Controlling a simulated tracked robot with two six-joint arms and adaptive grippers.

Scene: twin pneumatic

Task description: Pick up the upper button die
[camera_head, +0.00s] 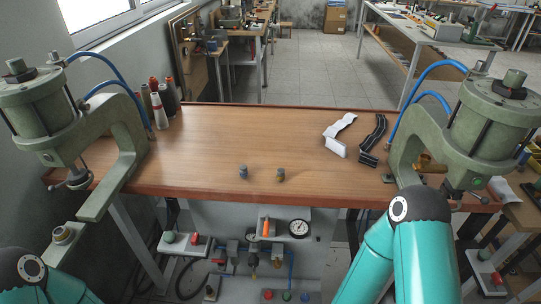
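Two small parts stand near the front edge of the wooden table: a blue-grey one (243,171) and, to its right, a brownish one (281,174). They look like button dies, but they are too small to tell which is the upper one. A green pneumatic press (45,110) stands at the left end of the table and a second press (490,125) at the right end. Only bent links of my two arms show, at the bottom left and bottom right corners. Neither gripper is in view, and no gripper touches the small parts.
Thread spools (158,108) stand at the back left of the table (220,135). The table's middle is clear. A pressure gauge (299,228) and valves sit below the front edge.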

